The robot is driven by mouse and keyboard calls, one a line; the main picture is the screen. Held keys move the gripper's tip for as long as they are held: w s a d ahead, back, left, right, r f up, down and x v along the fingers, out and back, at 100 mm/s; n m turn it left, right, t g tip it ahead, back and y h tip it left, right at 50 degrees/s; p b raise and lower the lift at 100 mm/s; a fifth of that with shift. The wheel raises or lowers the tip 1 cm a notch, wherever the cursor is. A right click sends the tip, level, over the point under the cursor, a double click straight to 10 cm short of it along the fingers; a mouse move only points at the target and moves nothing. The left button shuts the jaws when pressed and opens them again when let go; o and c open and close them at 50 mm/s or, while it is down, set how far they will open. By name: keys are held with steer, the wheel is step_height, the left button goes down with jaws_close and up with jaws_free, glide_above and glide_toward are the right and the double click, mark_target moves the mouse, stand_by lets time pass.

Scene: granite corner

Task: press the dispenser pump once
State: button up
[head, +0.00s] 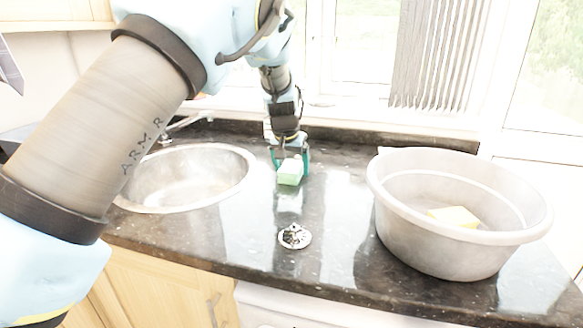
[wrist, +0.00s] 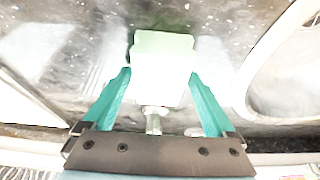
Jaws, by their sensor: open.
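The dispenser is a pale green bottle (head: 289,173) on the dark granite counter, between the sink and the grey basin. Its pale green body (wrist: 162,62) also shows in the wrist view, with a small pale pump part (wrist: 153,118) toward the palm. My gripper (head: 290,161) is at the dispenser, pointing down, with its teal fingers apart. In the wrist view my gripper (wrist: 160,74) has one finger on each side of the dispenser, with gaps visible. The pump is mostly hidden in the head view, and I cannot tell whether anything touches it.
A round steel sink (head: 150,200) lies to the left. A large grey basin (head: 440,240) stands to the right with a yellow sponge (head: 454,216) in it. A small metal strainer (head: 295,236) lies near the front edge. The window wall (head: 350,118) is close behind.

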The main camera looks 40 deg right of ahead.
steer(key=shift+o, duration=0.5)
steer(key=b+v, duration=0.2)
steer(key=v, duration=0.8)
steer(key=shift+s+a+r, duration=0.15)
steer(key=shift+a+r, duration=0.05)
steer(key=shift+r, duration=0.15)
